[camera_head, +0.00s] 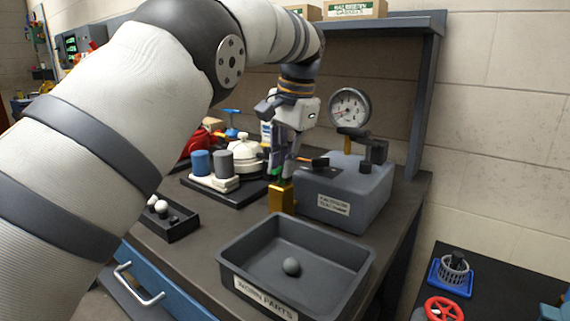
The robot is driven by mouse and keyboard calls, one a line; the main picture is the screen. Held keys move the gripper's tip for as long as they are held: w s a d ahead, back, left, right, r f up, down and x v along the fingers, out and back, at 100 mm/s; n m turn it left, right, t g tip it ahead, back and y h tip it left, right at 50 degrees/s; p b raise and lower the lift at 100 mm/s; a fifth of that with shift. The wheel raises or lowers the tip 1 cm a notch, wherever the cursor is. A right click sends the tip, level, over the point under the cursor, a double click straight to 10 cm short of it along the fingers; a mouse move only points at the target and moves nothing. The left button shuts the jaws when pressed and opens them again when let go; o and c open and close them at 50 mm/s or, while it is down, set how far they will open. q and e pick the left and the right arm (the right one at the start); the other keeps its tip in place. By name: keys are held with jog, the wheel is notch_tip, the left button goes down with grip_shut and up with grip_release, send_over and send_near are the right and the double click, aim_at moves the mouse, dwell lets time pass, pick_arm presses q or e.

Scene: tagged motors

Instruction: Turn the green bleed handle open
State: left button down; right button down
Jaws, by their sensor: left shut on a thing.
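My left arm reaches across the view from the left, and my left gripper (281,172) points down over the bench. A brass block (281,197) stands right below the fingertips, beside the grey box. The fingers hide most of the handle, so its angle cannot be told. My right gripper is not in view.
A grey labelled box (345,200) with a lever on top stands close to the right of the gripper. Canisters (223,163) stand left.

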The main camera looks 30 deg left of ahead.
pick_arm(q)
jog(key=shift+f+n, duration=0.1)
jog(key=shift+n, duration=0.3)
dwell(0.3)
jog(key=c, duration=1.6)
grip_release()
jog(key=shift+c, duration=0.2)
